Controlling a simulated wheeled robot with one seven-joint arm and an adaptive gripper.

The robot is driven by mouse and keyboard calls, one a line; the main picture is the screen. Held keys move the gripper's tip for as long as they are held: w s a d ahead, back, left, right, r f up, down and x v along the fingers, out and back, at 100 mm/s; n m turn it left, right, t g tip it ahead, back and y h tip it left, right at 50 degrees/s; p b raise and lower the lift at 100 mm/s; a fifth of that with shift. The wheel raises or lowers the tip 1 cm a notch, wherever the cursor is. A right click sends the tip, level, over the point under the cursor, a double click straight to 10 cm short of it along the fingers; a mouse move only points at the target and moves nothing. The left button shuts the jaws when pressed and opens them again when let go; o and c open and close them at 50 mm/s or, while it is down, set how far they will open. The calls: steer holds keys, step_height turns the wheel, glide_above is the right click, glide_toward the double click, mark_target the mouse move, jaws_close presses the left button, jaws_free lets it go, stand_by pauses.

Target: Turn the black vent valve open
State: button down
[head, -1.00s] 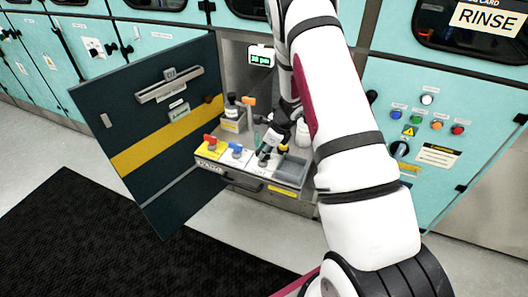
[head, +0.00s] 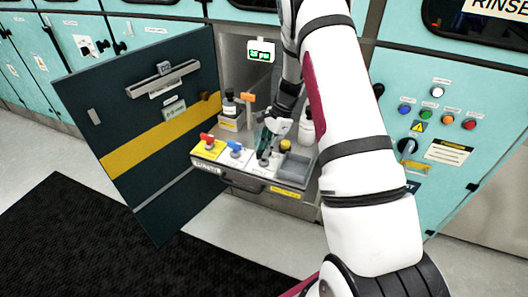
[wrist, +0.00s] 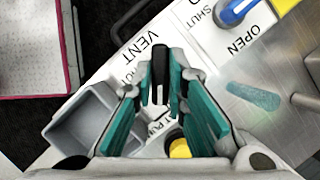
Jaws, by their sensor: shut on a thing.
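The black vent valve (wrist: 160,74) stands on a white plate lettered VENT, with SHUT and OPEN markings partly hidden. Its narrow handle has a pale line along it and points up in the wrist view. My gripper (wrist: 160,80) has its teal-padded fingers on both sides of the handle and is shut on it. In the head view my gripper (head: 264,138) points down at the valve panel, and its fingers largely hide the valve.
The blue valve (head: 236,147) and red valve (head: 208,140) stand left of my gripper. A grey bin (head: 294,170) and a yellow-capped item (head: 285,145) are to its right. Bottles stand behind. The open dark door (head: 145,130) is at left.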

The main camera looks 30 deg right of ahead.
steer(key=n+g+b, duration=0.1)
steer(key=n, duration=0.1)
steer(key=n+b, duration=0.1)
steer(key=n, duration=0.1)
steer(key=shift+w+n+g, duration=0.15)
steer(key=shift+n+g, duration=0.15)
steer(key=shift+g, duration=0.1)
steer(key=shift+n+g+h+b, duration=0.4)
steer(key=shift+n+g+b, duration=0.15)
steer(key=shift+n, duration=1.35)
steer(key=c, duration=1.6)
jaws_free()
steer(key=v, duration=1.2)
